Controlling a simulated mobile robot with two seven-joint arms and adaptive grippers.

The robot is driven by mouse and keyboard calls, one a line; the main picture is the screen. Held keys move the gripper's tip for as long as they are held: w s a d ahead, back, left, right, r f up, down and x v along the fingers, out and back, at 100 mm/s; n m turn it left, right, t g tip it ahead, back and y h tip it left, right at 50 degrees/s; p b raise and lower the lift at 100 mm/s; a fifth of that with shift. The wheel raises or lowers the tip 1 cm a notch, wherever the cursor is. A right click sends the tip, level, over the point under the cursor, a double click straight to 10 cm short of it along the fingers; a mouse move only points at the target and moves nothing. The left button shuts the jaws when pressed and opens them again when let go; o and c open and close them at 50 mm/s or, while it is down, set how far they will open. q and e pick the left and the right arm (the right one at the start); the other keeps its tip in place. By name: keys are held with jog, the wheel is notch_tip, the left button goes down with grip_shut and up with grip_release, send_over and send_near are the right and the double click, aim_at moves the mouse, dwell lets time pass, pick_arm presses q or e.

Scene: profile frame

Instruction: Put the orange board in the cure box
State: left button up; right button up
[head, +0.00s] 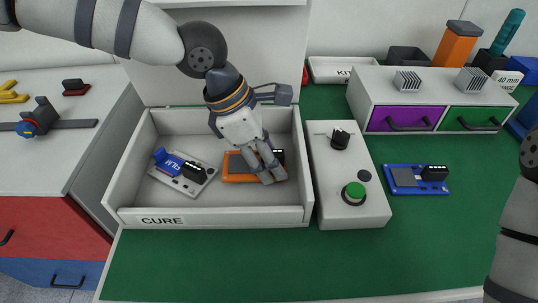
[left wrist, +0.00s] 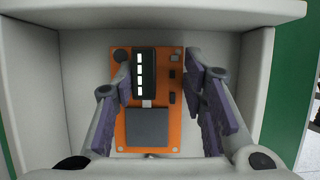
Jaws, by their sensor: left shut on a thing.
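The orange board (head: 238,168) is inside the cure box (head: 255,216), in its right half, and looks at or near the floor. In the left wrist view the orange board (left wrist: 162,105) has a black block with white marks and a dark grey square. My left gripper (head: 268,176) reaches down into the box and is shut on the orange board; its fingers (left wrist: 160,110) lie along the two sides of the board. The fingers hide part of the board in the head view. My right gripper is out of view.
A light board (head: 182,182) with a blue film part lies in the box's left half. A control box (head: 350,205) with a green button stands right of it. A blue board (head: 405,180) lies on the green mat. A drawer unit (head: 430,85) stands behind. The front mat is clear.

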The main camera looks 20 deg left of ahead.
pick_arm(q)
jog(key=shift+f, duration=0.6)
jog(key=o, duration=1.3)
jog(key=v, duration=1.2)
